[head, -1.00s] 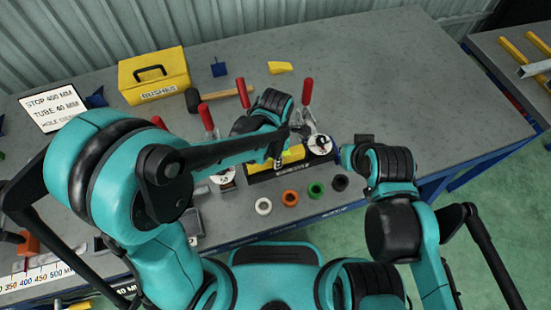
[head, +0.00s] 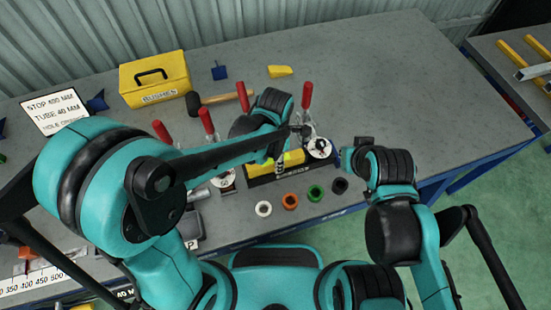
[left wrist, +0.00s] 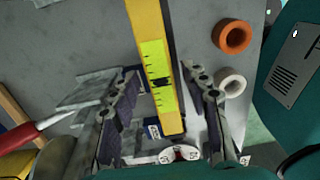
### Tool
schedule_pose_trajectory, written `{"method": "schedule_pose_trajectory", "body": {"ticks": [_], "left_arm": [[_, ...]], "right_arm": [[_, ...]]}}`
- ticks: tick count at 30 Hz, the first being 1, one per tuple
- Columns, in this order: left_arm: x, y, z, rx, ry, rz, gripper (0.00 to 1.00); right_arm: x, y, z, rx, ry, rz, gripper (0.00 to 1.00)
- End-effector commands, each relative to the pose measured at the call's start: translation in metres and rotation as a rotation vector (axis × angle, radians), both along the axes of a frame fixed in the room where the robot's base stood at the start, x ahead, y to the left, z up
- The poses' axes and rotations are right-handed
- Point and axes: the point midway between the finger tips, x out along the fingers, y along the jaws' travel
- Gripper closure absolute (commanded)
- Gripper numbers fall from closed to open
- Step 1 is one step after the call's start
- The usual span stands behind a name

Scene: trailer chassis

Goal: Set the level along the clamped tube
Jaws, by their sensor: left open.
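The yellow level (left wrist: 152,45) with a bright green vial window lies lengthwise between the fingers of my left gripper (left wrist: 160,85) in the left wrist view. The gripper is open, one finger on each side of the level. In the head view, part of the yellow level (head: 293,158) shows beside my left gripper (head: 279,160), above a dark base. My left arm covers much of this spot, and I cannot make out the clamped tube clearly. My right gripper (head: 348,157) is right of the fixture; its fingers are not clear.
Red-handled clamps (head: 306,95) stand around the fixture. White (head: 263,208), orange (head: 289,201), green (head: 316,192) and black (head: 340,185) rings lie along the front edge. A yellow box (head: 155,80) and a mallet (head: 215,99) are behind. The table's right side is clear.

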Motion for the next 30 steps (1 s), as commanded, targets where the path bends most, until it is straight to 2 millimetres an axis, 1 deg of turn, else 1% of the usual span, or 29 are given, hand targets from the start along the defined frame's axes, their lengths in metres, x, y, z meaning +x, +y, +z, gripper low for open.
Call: {"method": "schedule_pose_trajectory", "body": {"ticks": [1,6,9,12,16,23,26,29,30], "left_arm": [[-0.001,0.000,0.015,0.000,0.000,0.000,0.54],[-0.001,0.000,0.055,0.000,0.000,0.000,0.54],[-0.001,0.000,0.074,0.000,0.000,0.000,0.54],[0.000,0.000,0.089,0.000,0.000,0.000,0.54],[-0.001,0.000,0.099,0.000,0.000,0.000,0.54],[0.000,0.003,0.103,-0.003,-0.005,-0.017,0.54],[-0.001,0.014,0.109,-0.013,-0.034,-0.105,0.54],[-0.004,0.035,0.121,-0.022,-0.094,-0.283,0.54],[-0.006,0.045,0.126,-0.019,-0.127,-0.376,0.54]], "right_arm": [[0.000,0.000,0.008,0.000,0.000,0.000,1.00],[0.000,0.000,0.023,0.000,0.000,0.000,1.00],[0.000,0.000,0.029,0.000,0.000,0.000,1.00],[0.000,0.000,0.033,0.000,0.000,0.000,1.00],[0.000,0.000,0.036,0.000,0.000,0.000,1.00],[0.000,0.000,0.035,0.000,0.000,0.000,1.00],[0.000,0.000,0.035,0.000,0.000,0.000,1.00],[0.000,0.000,0.035,0.000,0.000,0.000,1.00],[0.000,0.000,0.035,0.000,0.000,0.000,1.00]]}}
